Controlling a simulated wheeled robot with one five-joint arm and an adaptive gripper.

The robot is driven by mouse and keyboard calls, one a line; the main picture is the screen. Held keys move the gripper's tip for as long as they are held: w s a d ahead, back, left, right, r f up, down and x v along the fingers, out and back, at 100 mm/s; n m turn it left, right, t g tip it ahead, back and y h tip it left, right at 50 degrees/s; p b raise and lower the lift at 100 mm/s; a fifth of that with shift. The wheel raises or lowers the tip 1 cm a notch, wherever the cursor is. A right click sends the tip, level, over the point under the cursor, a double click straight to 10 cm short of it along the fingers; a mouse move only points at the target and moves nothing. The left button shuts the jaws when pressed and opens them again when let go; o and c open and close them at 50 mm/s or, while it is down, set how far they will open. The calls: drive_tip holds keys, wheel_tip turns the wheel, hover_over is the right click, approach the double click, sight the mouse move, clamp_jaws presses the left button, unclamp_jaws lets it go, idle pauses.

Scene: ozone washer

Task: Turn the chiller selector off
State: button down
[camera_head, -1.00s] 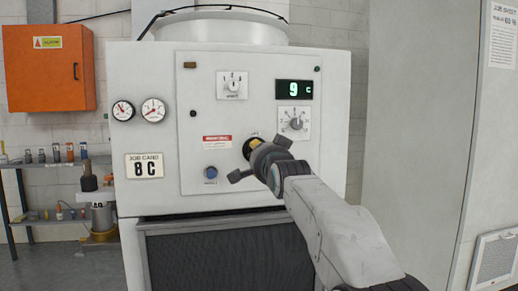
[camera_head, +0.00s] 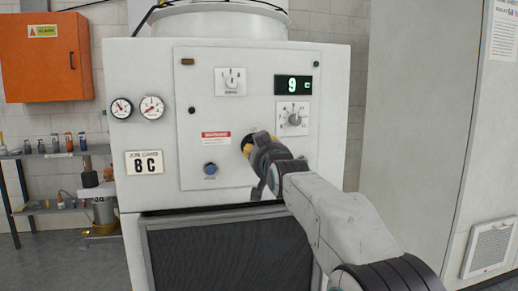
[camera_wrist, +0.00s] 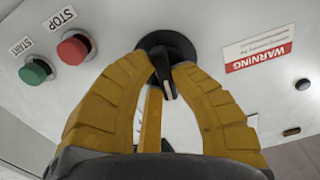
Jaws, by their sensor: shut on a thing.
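The black selector (camera_wrist: 165,58) on the chiller's white front panel has a round base and a short lever. In the wrist view its lever slants slightly from upper left to lower right. My gripper (camera_wrist: 168,78) has its yellow fingers shut on the lever, one on each side. In the head view my gripper (camera_head: 252,146) is at the middle of the panel (camera_head: 200,130), below and left of the lower white dial (camera_head: 292,118). The gripper and arm hide most of the selector there. I cannot read its markings.
A red STOP button (camera_wrist: 75,48) and a green START button (camera_wrist: 36,71) are near the selector. A card (camera_head: 144,163) reads 8 C.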

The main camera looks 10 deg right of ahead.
drive_tip(key=shift+r+n, duration=0.1)
drive_tip(key=shift+n, duration=0.6)
drive_tip(key=shift+a+n, duration=0.1)
drive_tip(key=shift+n, duration=0.2)
drive_tip(key=c, duration=1.1)
unclamp_jaws()
drive_tip(key=shift+o, duration=0.2)
drive_tip(key=s, duration=1.2)
